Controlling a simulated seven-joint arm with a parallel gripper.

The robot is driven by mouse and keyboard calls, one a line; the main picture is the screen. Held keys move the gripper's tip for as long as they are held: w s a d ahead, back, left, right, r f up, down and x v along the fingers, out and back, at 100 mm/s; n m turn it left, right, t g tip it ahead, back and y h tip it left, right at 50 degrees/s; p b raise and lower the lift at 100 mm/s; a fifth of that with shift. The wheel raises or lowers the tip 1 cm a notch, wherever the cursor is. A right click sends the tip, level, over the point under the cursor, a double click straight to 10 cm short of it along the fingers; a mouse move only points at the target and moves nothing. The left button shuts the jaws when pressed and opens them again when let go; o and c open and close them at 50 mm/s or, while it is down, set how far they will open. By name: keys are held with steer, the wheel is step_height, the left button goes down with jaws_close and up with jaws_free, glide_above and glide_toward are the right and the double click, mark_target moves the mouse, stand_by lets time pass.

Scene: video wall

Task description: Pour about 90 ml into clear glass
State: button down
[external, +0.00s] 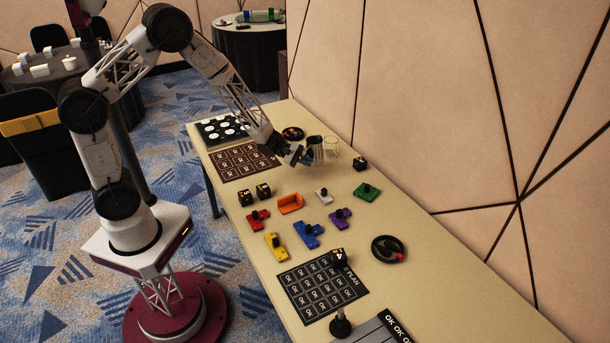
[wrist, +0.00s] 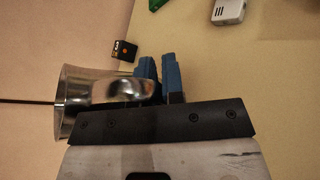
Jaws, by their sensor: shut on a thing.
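A shiny metal jug (external: 314,150) is at the far part of the long table, and my gripper (external: 299,156) is shut on its handle side. In the wrist view the jug (wrist: 88,92) lies to the left of my blue fingers (wrist: 160,80). The clear glass (external: 331,146) stands on the table just right of the jug in the external view. The jug looks close to upright there, and I see no stream between them. The glass cannot be made out in the wrist view. The liquid levels in both are too small or hidden to tell.
A small black block (external: 360,163) is right of the glass and shows in the wrist view (wrist: 124,50). Several coloured knobbed pieces lie nearer, including a green one (external: 367,190). The wall borders the table's right side.

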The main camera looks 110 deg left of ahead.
mark_target(321, 147)
steer(key=shift+w+a+f+n+y, duration=0.15)
steer(key=shift+w+f+n+y, duration=0.45)
steer(key=shift+w+f, duration=0.2)
steer(key=shift+w+a+f+n+y, duration=0.1)
steer(key=shift+w+f+n+y, duration=0.5)
steer(key=shift+f, duration=0.3)
steer(key=shift+w, duration=0.1)
